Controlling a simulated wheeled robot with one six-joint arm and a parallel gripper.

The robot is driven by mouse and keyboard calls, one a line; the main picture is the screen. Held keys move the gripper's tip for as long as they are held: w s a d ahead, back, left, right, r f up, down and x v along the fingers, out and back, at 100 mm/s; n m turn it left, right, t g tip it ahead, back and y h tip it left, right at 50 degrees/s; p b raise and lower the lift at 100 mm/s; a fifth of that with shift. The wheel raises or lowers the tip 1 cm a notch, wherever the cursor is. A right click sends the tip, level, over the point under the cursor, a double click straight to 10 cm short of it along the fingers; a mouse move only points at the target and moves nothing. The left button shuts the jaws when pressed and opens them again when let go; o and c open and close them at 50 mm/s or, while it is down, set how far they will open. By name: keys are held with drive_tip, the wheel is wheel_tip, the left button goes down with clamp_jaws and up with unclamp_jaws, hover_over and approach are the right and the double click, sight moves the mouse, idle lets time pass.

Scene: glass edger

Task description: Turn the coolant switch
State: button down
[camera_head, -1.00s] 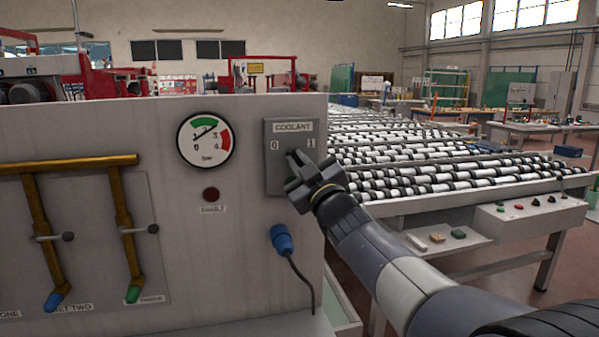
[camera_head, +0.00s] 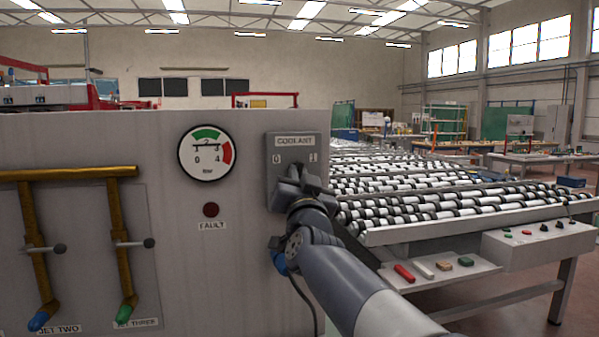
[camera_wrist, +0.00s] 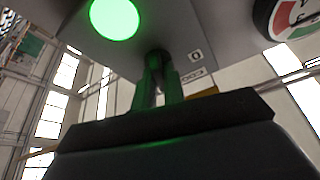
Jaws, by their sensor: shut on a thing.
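The coolant switch panel (camera_head: 283,150) is a grey plate marked COOLANT, with 0 at the left and 1 at the right. My gripper (camera_head: 294,180) is at the plate and covers the switch knob in the head view. In the wrist view the two fingers of my gripper (camera_wrist: 161,80) are closed around the dark knob (camera_wrist: 157,56). A round lamp (camera_wrist: 115,17) glows bright green on the plate there and tints the fingers. The exact angle of the knob is hard to tell.
A pressure gauge (camera_head: 206,153) and a dark red fault lamp (camera_head: 211,210) are left of the plate. Yellow pipes (camera_head: 70,173) with jet valves (camera_head: 125,255) stand further left. A blue plug (camera_head: 279,262) with a cable hangs just below my gripper. A roller conveyor (camera_head: 430,205) lies right.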

drive_tip(key=shift+a+r+m+g+h+p, duration=0.15)
drive_tip(key=shift+m+h+p, duration=0.75)
drive_tip(key=shift+m, duration=0.65)
drive_tip(key=shift+d+f+m+g+h+p, duration=0.15)
drive_tip(key=shift+m+h+p, duration=0.45)
drive_tip(key=shift+m+p, duration=0.7)
drive_tip(key=shift+a+m, duration=0.1)
drive_tip(key=shift+m, duration=0.25)
drive_tip(key=shift+r, duration=0.1)
drive_tip(key=c, duration=1.5)
unclamp_jaws()
drive_tip(key=b+v, duration=0.2)
drive_tip(key=v, duration=0.9)
drive_tip(key=shift+w, duration=0.2)
